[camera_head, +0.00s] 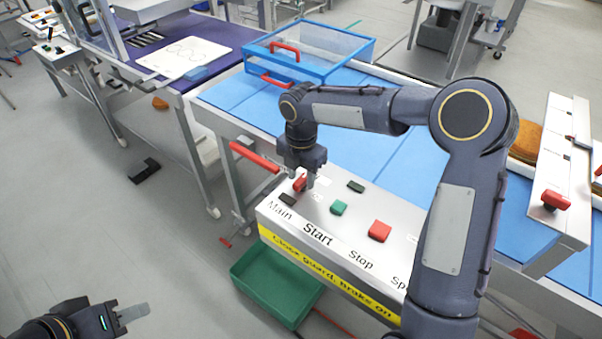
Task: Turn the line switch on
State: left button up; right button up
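The control panel (275,213) is a pale box with the labels Main, Start, Stop and a partly hidden "Sp". Above the Main label are a dark piece (288,199) and, just behind it, a small red switch handle (299,184). My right gripper (302,182) points down over the panel. Its two fingers are apart, one on either side of the red handle; I cannot tell whether they touch it. The handle is partly hidden by the fingers. My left gripper (130,312) is low at the bottom left, far from the panel, its finger opening unclear.
A green start button (339,207), a red stop button (379,231) and a dark button (356,186) are nearby. A red lever (255,157) sticks out left of the panel. A blue-framed guard (345,45) stands on the blue belt (235,95). A green bin (270,290) is below.

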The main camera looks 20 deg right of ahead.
grip_shut()
jog(key=shift+m, duration=0.3)
jog(key=m, duration=0.3)
jog(key=shift+m, duration=0.4)
jog(key=m, duration=0.4)
jog(key=shift+m+b, duration=0.3)
jog(key=shift+b, duration=0.1)
jog(key=m, duration=0.4)
jog(key=shift+w, duration=0.1)
jog(key=shift+r+m+b, duration=0.1)
jog(key=shift+m+b, duration=0.2)
jog(key=shift+m, duration=2.2)
grip_release()
